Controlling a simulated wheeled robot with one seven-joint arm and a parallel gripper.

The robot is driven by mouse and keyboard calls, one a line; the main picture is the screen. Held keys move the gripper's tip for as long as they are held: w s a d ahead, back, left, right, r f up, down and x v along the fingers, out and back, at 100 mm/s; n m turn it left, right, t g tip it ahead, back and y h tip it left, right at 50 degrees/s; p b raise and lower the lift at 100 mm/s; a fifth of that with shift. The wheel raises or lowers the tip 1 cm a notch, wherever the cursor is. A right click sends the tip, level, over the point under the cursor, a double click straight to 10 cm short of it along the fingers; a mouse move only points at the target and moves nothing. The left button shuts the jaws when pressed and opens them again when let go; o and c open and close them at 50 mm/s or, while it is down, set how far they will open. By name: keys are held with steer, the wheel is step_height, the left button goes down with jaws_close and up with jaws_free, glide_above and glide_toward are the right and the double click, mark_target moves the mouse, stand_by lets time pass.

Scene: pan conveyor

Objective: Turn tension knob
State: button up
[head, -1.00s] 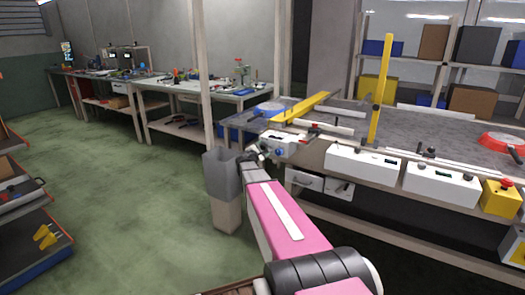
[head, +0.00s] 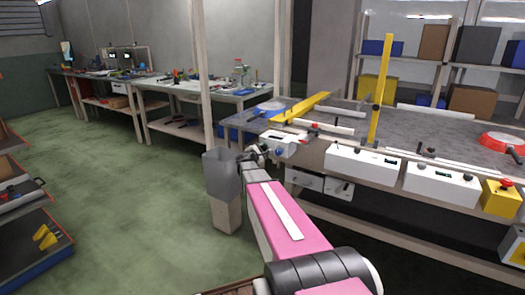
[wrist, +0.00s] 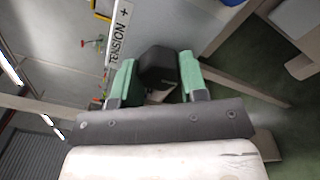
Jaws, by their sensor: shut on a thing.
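The tension knob is a dark, blocky knob (wrist: 158,62) in the wrist view. It sits between the two green-padded fingers of my gripper (wrist: 157,77), which is shut on it. A white label reading "TENSION +" (wrist: 118,35) is just left of the knob. In the head view my gripper (head: 262,152) is at the left end of the conveyor's front side, by a small white control box (head: 284,146). The knob cannot be made out there, with the wrist and gripper around it.
The conveyor's grey belt (head: 420,133) extends right, with a yellow upright post (head: 381,88) and a red round pan (head: 503,143). White control boxes (head: 361,163) and a yellow box with a red button (head: 500,198) line its front. Green floor (head: 130,220) is open to the left.

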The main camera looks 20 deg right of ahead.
steer(key=shift+m, duration=2.2)
steer(key=o, duration=0.9)
steer(key=v, duration=1.1)
steer(key=shift+f, duration=0.15)
